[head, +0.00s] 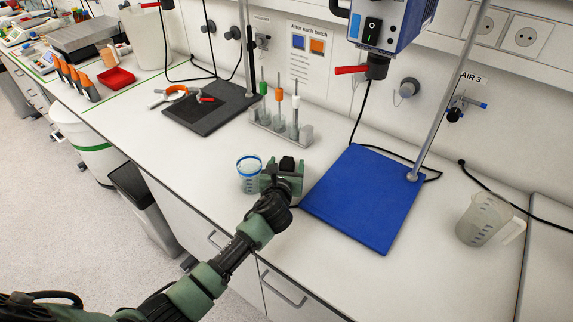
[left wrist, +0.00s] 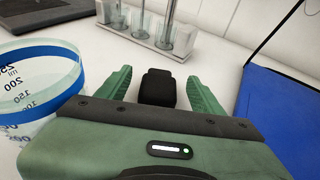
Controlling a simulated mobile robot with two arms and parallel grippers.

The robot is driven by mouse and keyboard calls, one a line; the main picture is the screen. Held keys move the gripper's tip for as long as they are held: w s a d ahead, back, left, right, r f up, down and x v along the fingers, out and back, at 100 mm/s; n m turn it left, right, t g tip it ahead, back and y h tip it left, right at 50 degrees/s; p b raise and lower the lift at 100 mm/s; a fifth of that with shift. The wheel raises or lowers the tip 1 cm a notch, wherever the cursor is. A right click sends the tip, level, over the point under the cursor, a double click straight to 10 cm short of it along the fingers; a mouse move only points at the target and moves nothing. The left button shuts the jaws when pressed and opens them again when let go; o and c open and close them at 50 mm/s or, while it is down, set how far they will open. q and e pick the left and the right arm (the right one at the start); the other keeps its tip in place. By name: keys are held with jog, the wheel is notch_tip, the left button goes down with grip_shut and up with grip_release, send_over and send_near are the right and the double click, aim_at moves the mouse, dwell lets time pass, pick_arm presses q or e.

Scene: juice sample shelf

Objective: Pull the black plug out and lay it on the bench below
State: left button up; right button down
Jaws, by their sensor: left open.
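My left gripper (head: 285,165) is low over the bench (head: 200,150), between the blue-rimmed beaker and the blue board. Its two green fingers are open, and they also show in the left wrist view (left wrist: 160,88). The black plug (left wrist: 158,90) is between the fingers, with a visible gap on each side. It looks to be on the white bench surface, though its lower part is hidden by the gripper body. In the head view the black plug (head: 287,163) shows only as a small dark shape at the jaws. My right gripper is not in view.
The blue-rimmed beaker (head: 250,175) stands close left of my gripper. The blue board (head: 365,200) with a metal stand lies to the right. A rack with glass tubes (head: 280,125) stands behind. Wall sockets (head: 525,37) are empty. A clear jug (head: 485,220) stands far right.

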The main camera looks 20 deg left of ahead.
pick_arm(q)
jog(key=shift+v, duration=3.8)
